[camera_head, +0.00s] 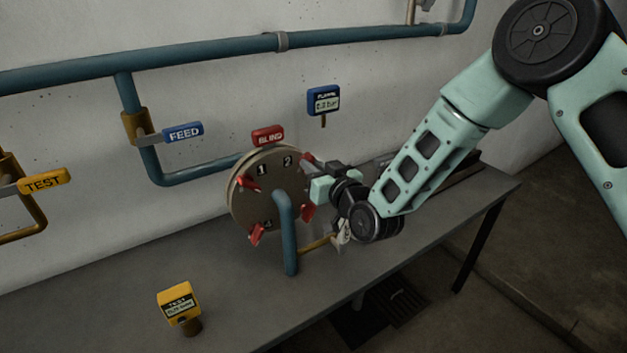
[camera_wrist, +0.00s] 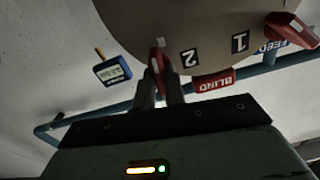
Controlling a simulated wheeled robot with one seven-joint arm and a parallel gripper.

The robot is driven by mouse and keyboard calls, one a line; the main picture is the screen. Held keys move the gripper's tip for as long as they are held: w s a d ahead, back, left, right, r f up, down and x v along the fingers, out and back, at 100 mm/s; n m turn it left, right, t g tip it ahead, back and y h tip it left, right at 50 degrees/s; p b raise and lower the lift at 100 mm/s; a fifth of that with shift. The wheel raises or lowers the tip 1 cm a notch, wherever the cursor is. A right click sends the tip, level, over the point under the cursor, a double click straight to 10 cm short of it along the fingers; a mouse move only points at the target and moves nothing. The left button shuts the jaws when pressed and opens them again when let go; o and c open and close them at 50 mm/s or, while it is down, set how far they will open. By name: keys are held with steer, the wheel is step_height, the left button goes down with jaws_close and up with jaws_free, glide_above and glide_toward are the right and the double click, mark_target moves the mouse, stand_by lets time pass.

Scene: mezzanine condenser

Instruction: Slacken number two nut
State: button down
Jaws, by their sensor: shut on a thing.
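The round tan flange plate (camera_head: 272,190) stands upright above the bench, with red wing nuts around its face and black number labels. The number two nut (camera_head: 307,158) is a red wing beside the "2" label at the upper right. In the wrist view, where the scene appears inverted, the red wing (camera_wrist: 157,63) lies between the two dark fingers of my gripper (camera_wrist: 160,84). My gripper is shut on it. In the head view my gripper (camera_head: 315,172) reaches the plate from the right. The fingertips partly hide the nut.
The number one nut (camera_head: 247,182) is at the upper left of the plate. A red BLIND tag (camera_head: 267,135) tops it. A blue pipe (camera_head: 288,240) rises in front. A blue gauge (camera_head: 323,101) hangs on the wall. A yellow TEST gauge (camera_head: 179,302) stands on the grey bench (camera_head: 100,305).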

steer(key=n+b, duration=0.5)
steer(key=b, duration=0.2)
steer(key=n+b, duration=0.6)
steer(key=b, duration=0.2)
steer(key=shift+s+a+f, duration=0.15)
steer(key=shift+f, duration=0.05)
steer(key=shift+r+n+b, duration=0.1)
steer(key=shift+n+b, duration=0.2)
steer(key=shift+n, duration=0.1)
steer(key=c, duration=1.5)
jaws_free()
steer(key=shift+o, duration=0.2)
steer(key=b+v, duration=0.3)
steer(key=v, duration=1.4)
steer(key=shift+s, duration=0.15)
